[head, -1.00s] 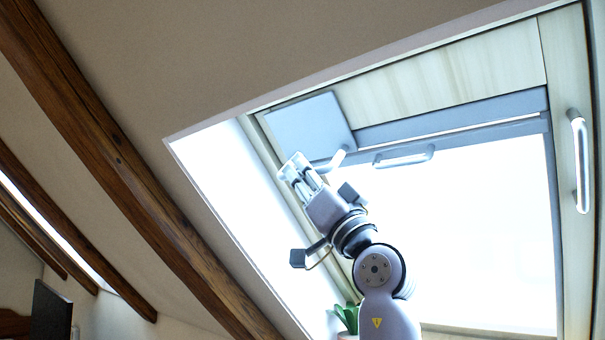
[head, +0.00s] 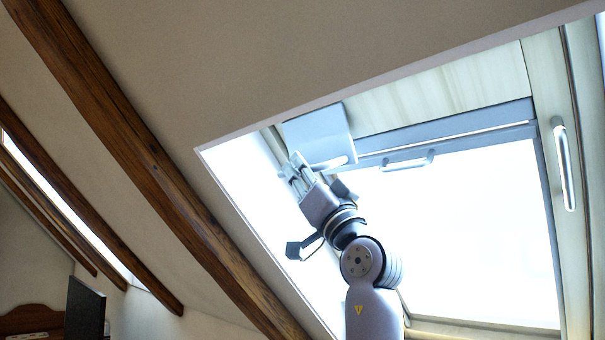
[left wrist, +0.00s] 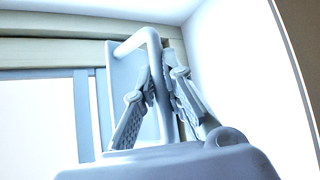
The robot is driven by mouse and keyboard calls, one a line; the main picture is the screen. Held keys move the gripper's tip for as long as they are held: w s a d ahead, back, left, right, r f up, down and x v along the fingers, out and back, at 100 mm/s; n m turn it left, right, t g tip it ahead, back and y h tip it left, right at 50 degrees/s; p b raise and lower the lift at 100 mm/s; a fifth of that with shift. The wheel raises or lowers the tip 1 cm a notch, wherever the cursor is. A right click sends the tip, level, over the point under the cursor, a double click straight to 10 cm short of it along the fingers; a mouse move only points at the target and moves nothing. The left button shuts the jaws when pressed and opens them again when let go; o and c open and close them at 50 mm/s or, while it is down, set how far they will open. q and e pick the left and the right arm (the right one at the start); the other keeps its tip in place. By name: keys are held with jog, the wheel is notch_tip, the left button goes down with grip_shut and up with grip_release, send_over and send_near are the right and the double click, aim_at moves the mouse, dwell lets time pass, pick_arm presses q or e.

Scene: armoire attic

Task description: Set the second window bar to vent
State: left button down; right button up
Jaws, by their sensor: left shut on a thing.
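A pale grey plate (head: 318,137) sits at the upper left corner of the roof window. A light bar (head: 338,162) sticks out at its lower edge. In the left wrist view the bar (left wrist: 133,42) is a bent rod in front of the plate (left wrist: 122,75). My left gripper (head: 294,166) is at the plate's lower left. In the left wrist view the gripper's fingers (left wrist: 157,75) lie on both sides of the bar, shut on it. The gripper hides part of the bar in the head view. My right gripper is in neither view.
A curved handle (head: 407,161) sits on the grey rail (head: 450,128) across the window. Another handle (head: 563,165) is on the right frame. The slanted reveal (head: 250,190) lies close left of my gripper. A wooden beam (head: 150,160) crosses the ceiling at left.

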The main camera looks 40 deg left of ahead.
pick_arm(q)
jog(key=shift+w, duration=0.25)
jog(key=c, duration=2.1)
grip_release()
jog(key=shift+w+f, duration=0.1)
jog(key=shift+o, duration=2.2)
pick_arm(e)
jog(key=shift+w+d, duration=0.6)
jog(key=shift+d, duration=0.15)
pick_arm(q)
jog(key=shift+d, duration=0.1)
jog(key=v, duration=1.2)
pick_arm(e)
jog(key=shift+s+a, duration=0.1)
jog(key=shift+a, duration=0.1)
